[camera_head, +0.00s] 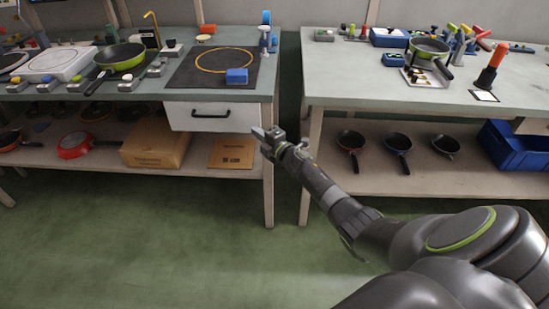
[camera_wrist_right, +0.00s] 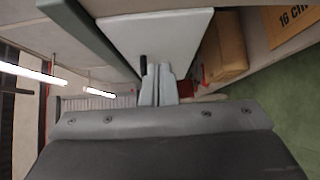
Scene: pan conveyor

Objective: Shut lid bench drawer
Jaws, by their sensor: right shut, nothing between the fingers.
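The white drawer (camera_head: 185,117) with a black bar handle (camera_head: 211,114) sits under the top of the left bench. I cannot tell how far it stands out from the bench. My right gripper (camera_head: 264,133) is at the right of the drawer front, near its lower right corner. In the right wrist view the gripper's fingers (camera_wrist_right: 158,84) are together and empty, pointing at the white drawer front (camera_wrist_right: 165,35). The black handle (camera_wrist_right: 143,63) shows just left of the fingertips there. Whether the fingertips touch the drawer is unclear. My left gripper is not in view.
A black mat (camera_head: 190,75) with a yellow ring and a blue block (camera_head: 237,76) lies on the bench above the drawer. A cardboard box (camera_head: 155,147) is on the lower shelf. A gap with table legs separates the right bench (camera_head: 340,75). The green floor in front is clear.

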